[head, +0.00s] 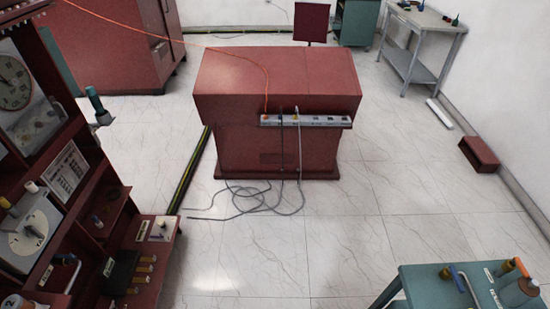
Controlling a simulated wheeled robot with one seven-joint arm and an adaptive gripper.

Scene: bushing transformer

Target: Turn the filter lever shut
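No label that I can read marks the filter lever, so I cannot tell for certain which part it is. A thin lever with a blue grip (457,279) stands tilted on the teal table at the bottom right. A teal-gripped handle (94,100) sticks out from the red rack at the left. A pale curved handle (72,275) shows low in the same rack, partly in shadow. My gripper is not in this view.
The red rack (85,145) with a clock and dial fills the left edge. The teal table (415,285) holds bottles (519,290). A red cabinet (276,130) stands mid-room, with loose grey cables (250,205) before it. The tiled floor (375,235) between is mostly clear.

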